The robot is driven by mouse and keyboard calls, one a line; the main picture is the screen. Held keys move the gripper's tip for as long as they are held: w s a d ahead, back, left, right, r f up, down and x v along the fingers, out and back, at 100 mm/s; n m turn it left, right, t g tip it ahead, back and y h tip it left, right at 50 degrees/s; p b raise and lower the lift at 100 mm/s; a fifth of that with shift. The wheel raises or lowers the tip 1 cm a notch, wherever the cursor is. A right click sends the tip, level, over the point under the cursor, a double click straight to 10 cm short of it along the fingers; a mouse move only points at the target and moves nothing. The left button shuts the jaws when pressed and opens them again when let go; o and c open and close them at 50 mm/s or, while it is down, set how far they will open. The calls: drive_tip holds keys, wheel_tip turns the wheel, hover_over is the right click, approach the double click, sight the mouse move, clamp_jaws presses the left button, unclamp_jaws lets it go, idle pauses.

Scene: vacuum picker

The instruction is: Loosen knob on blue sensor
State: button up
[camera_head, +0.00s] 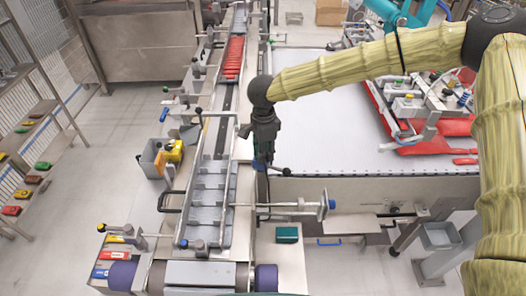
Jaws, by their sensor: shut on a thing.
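My gripper (260,160) points down at the right side of the narrow conveyor, at the end of my yellow-sleeved arm. A small blue part (259,166) shows right at its fingertips; it looks like the blue sensor. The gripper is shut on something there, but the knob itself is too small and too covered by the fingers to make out.
The conveyor (210,190) runs up the picture, with red packs (233,58) farther along. A wide white belt (325,140) lies to the right. A grey bin (150,158) stands left.

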drive_tip(key=shift+n, duration=0.4)
drive_tip(key=o, duration=1)
drive_tip(key=shift+o, duration=0.2)
drive_tip(key=shift+r, duration=0.1)
wheel_tip(320, 180, up, 12)
idle(0.4)
